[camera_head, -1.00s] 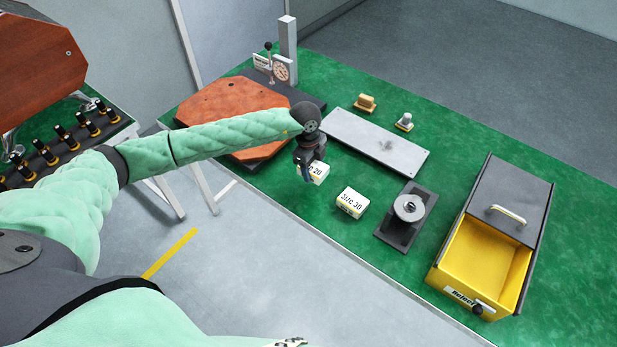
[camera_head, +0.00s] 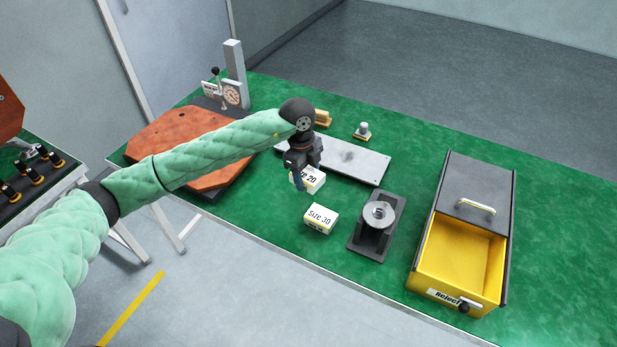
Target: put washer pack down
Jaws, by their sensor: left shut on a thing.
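A white and yellow washer pack marked "20" (camera_head: 312,180) is at my left gripper (camera_head: 301,182), which is shut on it. The gripper and wrist hide part of the pack and its label. The pack is over the green table, near the front edge of the grey metal plate; I cannot tell whether it touches the table. A second pack marked "Size 30" (camera_head: 320,218) sits on the table just in front and to the right. My right gripper is not in view.
A dark fixture with a metal disc (camera_head: 379,214) stands right of the packs. An open yellow reject drawer (camera_head: 462,262) is further right. The grey plate (camera_head: 352,160) lies behind. A red-brown board (camera_head: 190,140) and a dial gauge (camera_head: 232,93) are at left.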

